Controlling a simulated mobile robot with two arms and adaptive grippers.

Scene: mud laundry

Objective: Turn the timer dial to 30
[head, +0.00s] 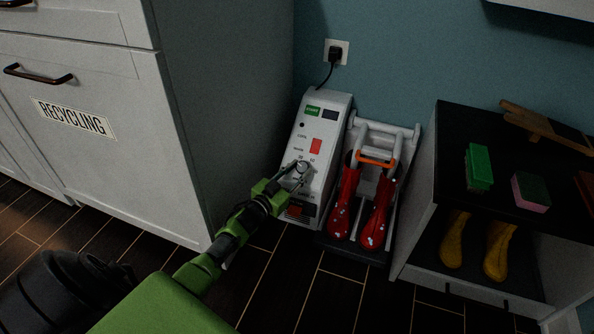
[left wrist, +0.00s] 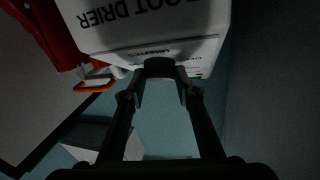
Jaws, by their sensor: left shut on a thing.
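The boot drier (head: 335,118) is a white upright unit against the teal wall, with a green label, a red patch and small printed marks on its front. The timer dial (head: 303,166) is a round knob low on that front, partly covered by my gripper. My left gripper (head: 296,178) reaches it from the lower left and is shut on the dial. In the left wrist view the fingertips (left wrist: 160,72) close around a dark round knob below the upside-down "BOOT DRIER" lettering. The dial's exact setting is too small to read. My right gripper is not in view.
Red boots (head: 377,215) stand on a rack right of the drier, with an orange clip (head: 376,160) above. A dark-topped bench (head: 450,130) holds sponges and a wooden item, yellow boots below. The recycling cabinet (head: 190,120) stands close on the left.

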